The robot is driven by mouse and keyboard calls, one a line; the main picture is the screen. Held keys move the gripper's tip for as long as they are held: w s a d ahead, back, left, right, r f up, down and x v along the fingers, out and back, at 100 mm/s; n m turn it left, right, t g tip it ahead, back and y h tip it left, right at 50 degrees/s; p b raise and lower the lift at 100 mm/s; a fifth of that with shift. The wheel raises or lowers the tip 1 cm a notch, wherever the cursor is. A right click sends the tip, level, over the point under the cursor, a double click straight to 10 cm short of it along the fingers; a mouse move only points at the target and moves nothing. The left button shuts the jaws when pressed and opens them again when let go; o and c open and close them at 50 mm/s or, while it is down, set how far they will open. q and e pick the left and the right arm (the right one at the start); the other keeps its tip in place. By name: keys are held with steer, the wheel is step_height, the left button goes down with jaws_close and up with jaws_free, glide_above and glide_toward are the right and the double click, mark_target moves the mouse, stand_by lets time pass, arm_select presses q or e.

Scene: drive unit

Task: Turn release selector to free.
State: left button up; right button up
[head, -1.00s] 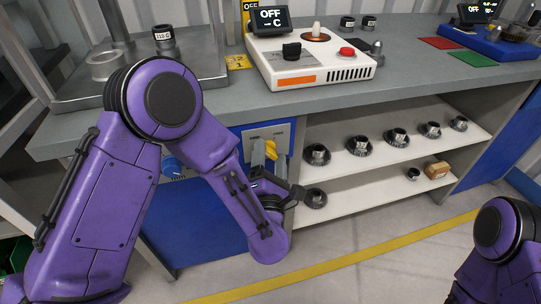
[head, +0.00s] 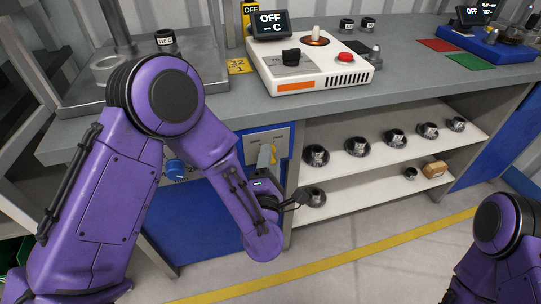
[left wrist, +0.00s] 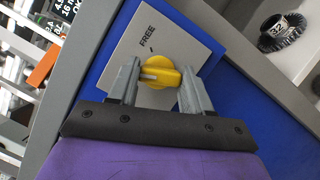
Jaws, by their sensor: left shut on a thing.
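The release selector is a yellow knob (left wrist: 160,72) on a light grey plate (left wrist: 183,40) marked FREE, set in a blue panel. My left gripper (left wrist: 158,80) is shut on the knob, with one grey finger on each side of it. A pale mark on the knob points left in the left wrist view, while the FREE word and its tick lie above the knob. In the head view the plate (head: 283,136) shows below the bench edge, and my left gripper (head: 267,154) covers most of the knob. My right gripper is out of view.
The bench top (head: 215,108) overhangs the panel. A blue knob (head: 175,169) sits left of the plate. Right of it, open shelves (head: 375,170) hold several gears and a wooden block (head: 434,170). A white heater unit (head: 325,72) stands on the bench.

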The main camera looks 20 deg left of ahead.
arm_select(q)
steer(key=m+g+p, duration=0.1)
steer(key=m+p, duration=0.1)
steer(key=m+g+p, duration=0.1)
steer(key=m+p, duration=0.2)
steer(key=m+g+p, duration=0.1)
steer(key=m+p, duration=0.1)
steer(key=shift+r+m+h+p, duration=0.3)
steer(key=shift+r+m+p, duration=0.1)
steer(key=shift+m+g+p, duration=0.6)
steer(key=shift+m+p, duration=0.5)
steer(key=shift+p, duration=0.1)
steer(key=shift+f+m+p, duration=0.15)
steer(key=shift+m+p, duration=0.35)
steer(key=o, duration=1.1)
steer(key=shift+c, duration=0.2)
steer(key=v, duration=1)
steer(key=shift+s+d+b, duration=0.15)
steer(key=shift+d+b, duration=0.15)
